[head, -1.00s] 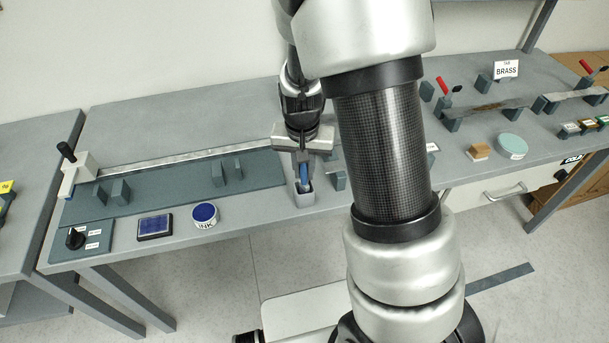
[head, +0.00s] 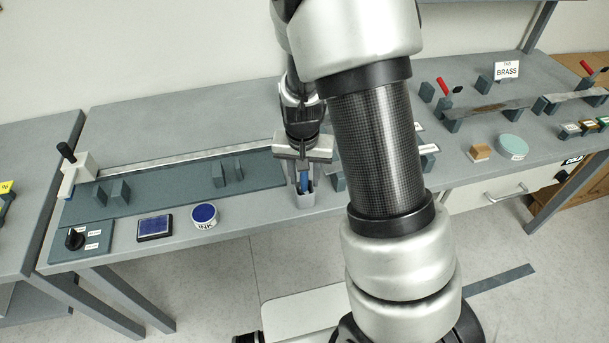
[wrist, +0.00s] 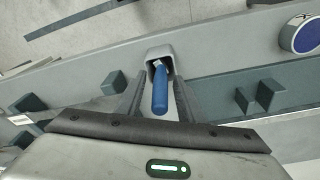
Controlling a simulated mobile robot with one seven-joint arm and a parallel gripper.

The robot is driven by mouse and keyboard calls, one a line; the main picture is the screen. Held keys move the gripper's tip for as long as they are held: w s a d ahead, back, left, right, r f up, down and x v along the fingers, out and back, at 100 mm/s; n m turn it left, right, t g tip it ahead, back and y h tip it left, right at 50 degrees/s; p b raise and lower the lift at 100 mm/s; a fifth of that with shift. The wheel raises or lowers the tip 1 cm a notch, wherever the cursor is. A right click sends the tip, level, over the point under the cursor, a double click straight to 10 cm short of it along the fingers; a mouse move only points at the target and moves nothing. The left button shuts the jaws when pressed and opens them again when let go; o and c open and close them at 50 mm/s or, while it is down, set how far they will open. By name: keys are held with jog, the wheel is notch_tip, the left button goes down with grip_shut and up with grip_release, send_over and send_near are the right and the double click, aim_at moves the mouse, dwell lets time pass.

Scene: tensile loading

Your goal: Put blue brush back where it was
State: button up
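The blue brush (wrist: 160,92) stands with its lower end in the mouth of a small grey holder (wrist: 160,50), its blue handle sticking up toward my wrist camera. In the head view the brush (head: 304,180) shows as a blue strip just above the holder (head: 304,200) at the bench's front edge. My gripper (wrist: 159,84) is open, with one finger on each side of the handle and a visible gap on both sides. In the head view my gripper (head: 304,178) points down at the holder. The brush's lower end is hidden inside the holder.
A round blue ink pad (head: 205,215) and a dark blue rectangular pad (head: 155,227) lie left of the holder. Grey upright blocks (head: 227,172) stand behind it on a dark plate. My arm hides part of the bench to the right.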

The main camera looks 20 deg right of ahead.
jog(key=s+r+n+t+y, duration=0.1)
jog(key=s+r, duration=0.3)
jog(key=r, duration=0.7)
jog(key=s+r+n+t, duration=0.1)
jog(key=s+r, duration=0.4)
jog(key=r, duration=0.7)
jog(key=s+r+n+t, duration=0.2)
jog(key=s+r, duration=0.3)
jog(key=s, duration=0.5)
jog(key=shift+r+p, duration=0.15)
jog(key=shift+p, duration=0.25)
